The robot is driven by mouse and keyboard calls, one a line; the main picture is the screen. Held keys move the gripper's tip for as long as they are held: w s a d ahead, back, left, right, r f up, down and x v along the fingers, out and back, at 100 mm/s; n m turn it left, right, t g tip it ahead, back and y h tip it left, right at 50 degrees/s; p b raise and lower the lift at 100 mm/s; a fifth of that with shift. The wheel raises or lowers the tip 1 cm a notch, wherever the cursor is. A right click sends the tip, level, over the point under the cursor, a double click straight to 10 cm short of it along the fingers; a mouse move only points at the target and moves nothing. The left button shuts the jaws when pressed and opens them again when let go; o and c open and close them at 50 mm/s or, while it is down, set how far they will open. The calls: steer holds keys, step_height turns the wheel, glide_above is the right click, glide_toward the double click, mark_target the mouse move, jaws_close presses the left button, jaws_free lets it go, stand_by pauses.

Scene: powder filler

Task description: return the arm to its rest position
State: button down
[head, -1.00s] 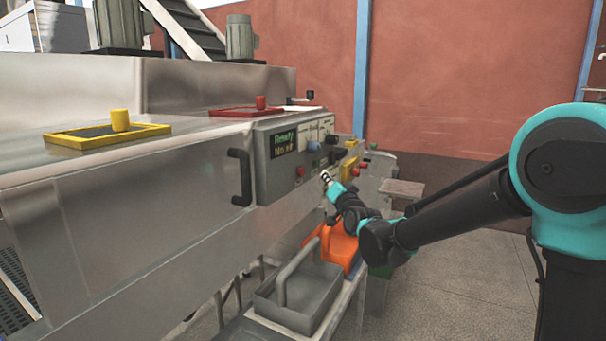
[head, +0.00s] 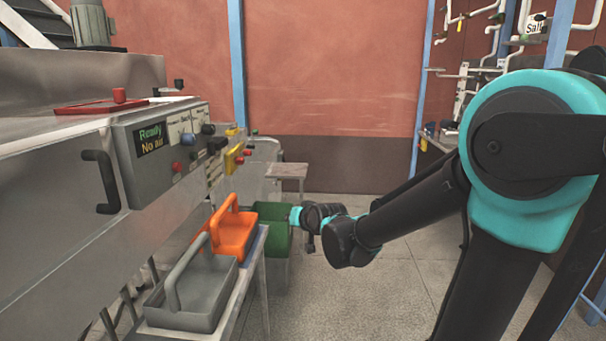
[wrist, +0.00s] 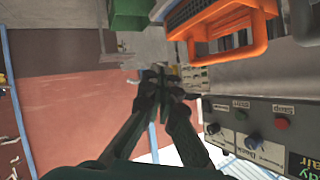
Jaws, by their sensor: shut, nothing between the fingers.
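My arm reaches in from the right in the head view, bent at the elbow. My gripper (head: 295,216) is small there, at about the height of the orange carrier, in front of the green bin (head: 277,245). The wrist view shows my gripper (wrist: 163,78) with its fingertips together and nothing between them. It is apart from the control panel (head: 165,150), which also shows at the lower right of the wrist view (wrist: 265,128). The panel display reads "Ready" and "No air".
A grey carrier (head: 200,312) and an orange carrier (head: 236,235) stand on a narrow bench left of my arm. The steel machine (head: 55,205) fills the left side. Open floor (head: 345,310) lies below my arm. Pipes (head: 490,60) line the right wall.

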steer(key=s+d+f+g+h, duration=0.3)
steer(key=s+d+f, duration=0.5)
steer(key=s+d, duration=0.3)
steer(key=s+d+f+m+g+h, duration=0.1)
steer(key=s+d+f+g, duration=0.3)
steer(key=s+d+f, duration=0.4)
steer(key=s+d+h, duration=0.1)
steer(key=s+d, duration=0.3)
steer(key=s, duration=0.1)
steer(key=shift+d+f+h, duration=0.25)
steer(key=shift+f+h, duration=0.15)
steer(key=shift+s, duration=0.1)
